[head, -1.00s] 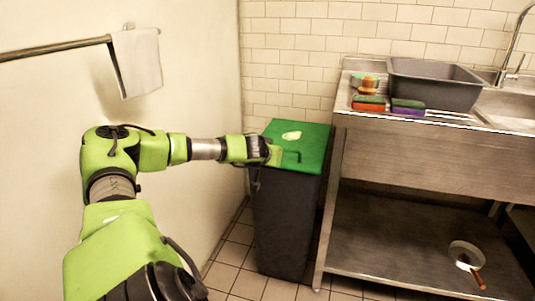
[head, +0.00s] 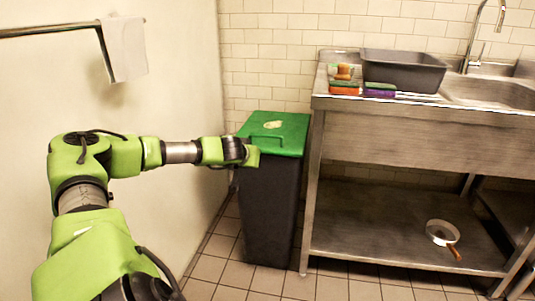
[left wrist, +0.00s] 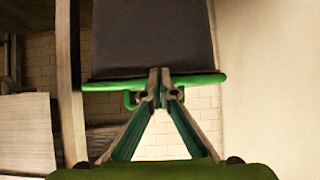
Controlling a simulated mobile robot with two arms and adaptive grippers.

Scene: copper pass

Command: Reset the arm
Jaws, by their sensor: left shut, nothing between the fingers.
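My left arm reaches in from the left in the head view, and its green gripper (head: 254,157) is beside the front left part of the bin's green lid (head: 290,128). The fingers are shut and empty. In the left wrist view the fingertips (left wrist: 160,82) meet in front of the lid's edge (left wrist: 205,80); I cannot tell whether they touch it. The dark bin (head: 268,215) stands upright with its lid closed. A small handle (head: 268,143) and a pale patch show on the lid. My right gripper is not in view.
A steel sink unit (head: 400,140) stands right of the bin, with a grey tub (head: 405,72) and sponges (head: 344,88) on top. A strainer-like pan (head: 441,232) lies on its lower shelf. A towel (head: 124,48) hangs from a wall rail (head: 50,29).

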